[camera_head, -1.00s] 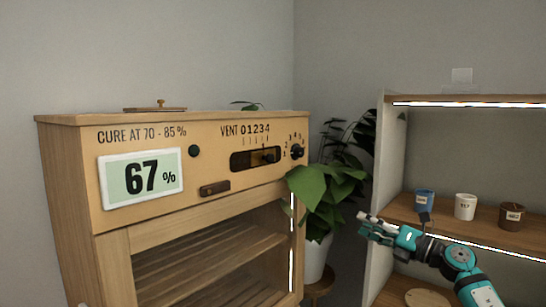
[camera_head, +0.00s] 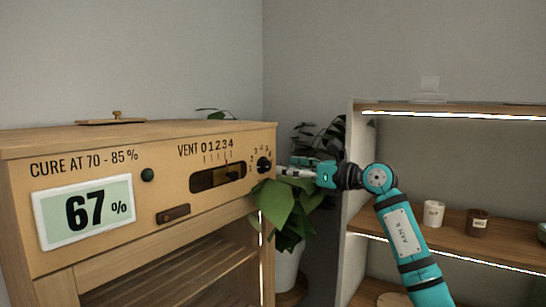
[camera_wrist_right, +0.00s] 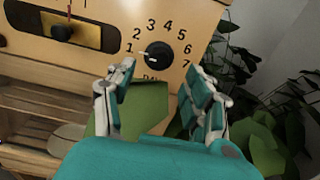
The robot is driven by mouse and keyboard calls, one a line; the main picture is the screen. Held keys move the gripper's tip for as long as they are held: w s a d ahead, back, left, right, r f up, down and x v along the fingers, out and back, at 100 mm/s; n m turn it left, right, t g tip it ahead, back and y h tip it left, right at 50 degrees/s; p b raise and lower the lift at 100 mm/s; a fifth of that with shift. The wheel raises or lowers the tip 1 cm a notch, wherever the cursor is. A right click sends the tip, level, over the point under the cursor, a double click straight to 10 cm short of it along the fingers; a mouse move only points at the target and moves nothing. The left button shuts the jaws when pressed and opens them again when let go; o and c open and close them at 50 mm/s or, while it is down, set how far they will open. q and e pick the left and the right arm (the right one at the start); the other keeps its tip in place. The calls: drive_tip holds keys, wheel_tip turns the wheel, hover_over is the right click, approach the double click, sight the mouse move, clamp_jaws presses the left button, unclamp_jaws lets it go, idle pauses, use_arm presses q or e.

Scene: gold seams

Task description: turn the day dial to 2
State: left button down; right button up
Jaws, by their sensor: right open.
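The day dial (camera_head: 264,164) is a round black knob at the right end of the wooden cabinet's front panel. In the right wrist view the dial (camera_wrist_right: 158,55) has the numbers 1 to 7 around it, and its white mark points left, at about 1. My right gripper (camera_head: 284,171) is just to the right of the dial in the head view. In the wrist view my right gripper (camera_wrist_right: 160,85) is open and empty, its fingers spread below the dial and apart from it. My left gripper is not in view.
The vent slider (camera_head: 230,173) sits in a slot left of the dial. A display (camera_head: 84,212) reads 67 %. A leafy plant (camera_head: 285,210) stands close below my right gripper. A shelf with cups (camera_head: 433,213) is at the right.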

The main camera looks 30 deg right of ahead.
sight(269, 165)
drive_tip(key=p+x, duration=0.1)
drive_tip(key=x, duration=0.3)
drive_tip(key=shift+w+a+r, duration=0.15)
drive_tip(key=shift+w+a, duration=0.05)
drive_tip(key=shift+w+a+p, duration=0.15)
drive_tip(key=shift+w+p, duration=0.2)
drive_tip(key=shift+w, duration=0.2)
clamp_jaws()
